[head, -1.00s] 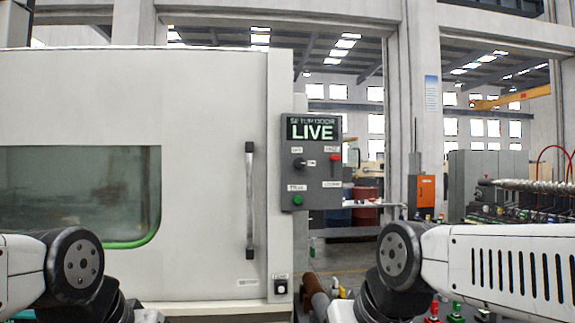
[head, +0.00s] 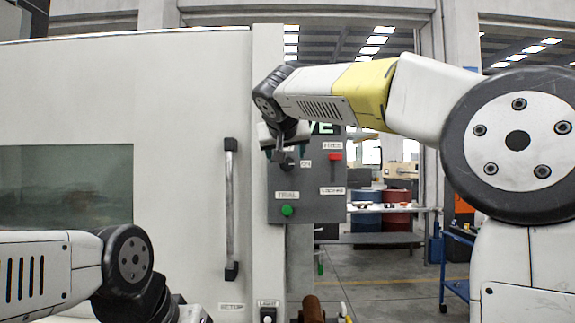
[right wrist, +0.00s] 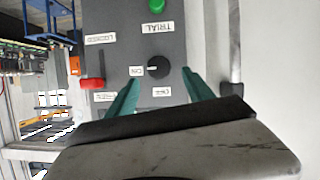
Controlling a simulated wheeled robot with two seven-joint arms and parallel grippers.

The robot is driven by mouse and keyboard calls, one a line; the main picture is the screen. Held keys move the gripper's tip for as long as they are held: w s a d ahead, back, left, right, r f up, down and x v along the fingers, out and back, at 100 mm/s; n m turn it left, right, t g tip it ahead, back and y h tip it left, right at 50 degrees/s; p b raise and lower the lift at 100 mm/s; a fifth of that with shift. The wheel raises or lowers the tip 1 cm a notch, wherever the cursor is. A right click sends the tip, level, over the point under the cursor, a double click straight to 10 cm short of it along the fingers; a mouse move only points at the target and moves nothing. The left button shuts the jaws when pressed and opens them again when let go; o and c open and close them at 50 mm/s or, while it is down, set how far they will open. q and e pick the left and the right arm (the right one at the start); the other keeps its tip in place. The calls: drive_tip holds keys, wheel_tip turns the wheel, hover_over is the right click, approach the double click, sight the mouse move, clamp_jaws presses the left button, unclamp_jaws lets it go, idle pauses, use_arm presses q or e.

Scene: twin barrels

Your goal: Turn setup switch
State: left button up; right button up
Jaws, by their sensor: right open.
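The setup switch is a black round knob (right wrist: 158,70) on a dark grey control panel (head: 322,205). In the right wrist view a pale mark on the knob faces the ON label; the OFF label lies below it. In the head view my gripper covers most of the knob. My right gripper (right wrist: 160,80) is open, its two green fingers on either side of the knob and apart from it as far as I can tell. It also shows in front of the panel in the head view (head: 284,157). My left arm is low at the left; its gripper is out of view.
A red lever (head: 335,157) sits right of the knob, by the FREE label. A green button (head: 287,210) is below, by the TRIAL label. A vertical door handle (head: 231,208) stands left of the panel. The panel's display is mostly hidden by my right arm.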

sight(287, 162)
drive_tip(key=x, duration=0.6)
drive_tip(key=shift+w+d+f, duration=0.1)
drive_tip(key=shift+w+f, duration=0.1)
drive_tip(key=shift+w, duration=0.05)
clamp_jaws()
